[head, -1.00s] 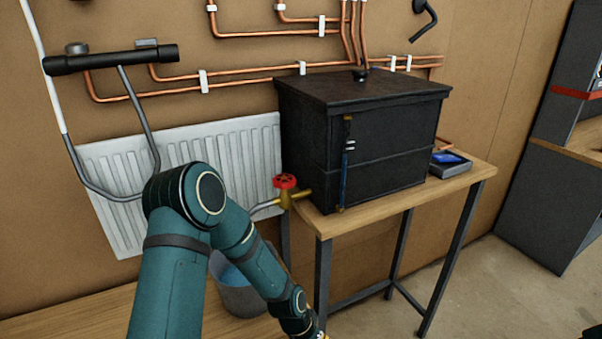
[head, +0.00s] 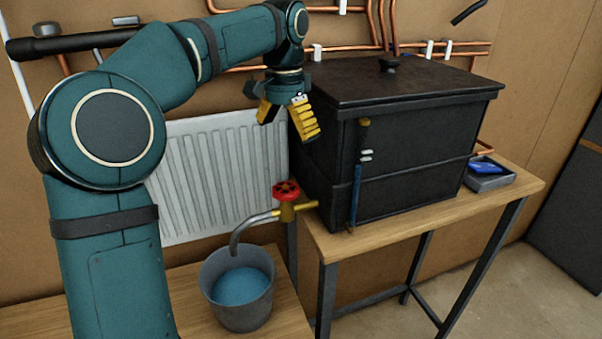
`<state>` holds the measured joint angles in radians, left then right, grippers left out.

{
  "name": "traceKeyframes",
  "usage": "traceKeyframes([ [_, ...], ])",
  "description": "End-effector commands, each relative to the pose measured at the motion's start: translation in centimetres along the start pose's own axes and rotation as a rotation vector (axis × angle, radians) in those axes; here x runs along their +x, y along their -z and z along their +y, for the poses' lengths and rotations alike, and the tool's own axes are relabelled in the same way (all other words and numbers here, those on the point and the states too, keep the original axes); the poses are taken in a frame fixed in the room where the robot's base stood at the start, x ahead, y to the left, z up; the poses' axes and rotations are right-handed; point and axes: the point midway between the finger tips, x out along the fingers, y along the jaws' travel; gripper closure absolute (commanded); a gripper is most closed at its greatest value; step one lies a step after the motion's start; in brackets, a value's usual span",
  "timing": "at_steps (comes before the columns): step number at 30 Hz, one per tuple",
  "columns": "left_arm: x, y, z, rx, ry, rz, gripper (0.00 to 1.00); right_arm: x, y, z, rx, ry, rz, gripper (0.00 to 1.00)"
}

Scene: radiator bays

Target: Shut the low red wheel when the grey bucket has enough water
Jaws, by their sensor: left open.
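The low red wheel (head: 286,190) sits on top of a brass valve (head: 290,211) at the left side of a black tank (head: 400,150). A grey spout (head: 245,228) curves down from the valve over the grey bucket (head: 245,312). The bucket stands upright with blue water (head: 241,286) in it, its surface below the rim. I cannot make out a stream from the spout. My left gripper (head: 283,132) is open and empty, pointing down above the wheel, apart from it. My right gripper is not in view.
The tank stands on a wooden table (head: 430,215), with a sight tube (head: 356,185) on its front. A small tray (head: 489,180) holding something blue is right of it. A white radiator (head: 215,180) and copper pipes (head: 455,55) are on the wall behind.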

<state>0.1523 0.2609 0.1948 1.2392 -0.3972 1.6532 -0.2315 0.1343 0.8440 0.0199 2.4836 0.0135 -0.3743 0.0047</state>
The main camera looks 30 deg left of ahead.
Motion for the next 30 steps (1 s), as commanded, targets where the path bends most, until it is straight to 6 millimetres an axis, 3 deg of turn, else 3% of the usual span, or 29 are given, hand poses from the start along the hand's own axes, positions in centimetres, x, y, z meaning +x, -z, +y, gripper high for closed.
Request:
traceKeyframes([
  [3, -0.1, -0.2, -0.1, -0.001, 0.002, 0.0, 0.04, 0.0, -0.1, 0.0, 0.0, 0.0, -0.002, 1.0],
  [7, 1.1, -0.2, -0.1, -0.001, 0.001, -0.003, 0.04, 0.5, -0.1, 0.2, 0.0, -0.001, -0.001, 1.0],
  [21, 10.0, -0.2, -0.1, -0.002, 0.0, -0.003, 0.04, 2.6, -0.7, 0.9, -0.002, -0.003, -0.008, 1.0],
  [30, 13.2, -0.2, 0.0, -0.001, 0.0, -0.002, 0.04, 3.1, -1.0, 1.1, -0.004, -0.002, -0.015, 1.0],
])
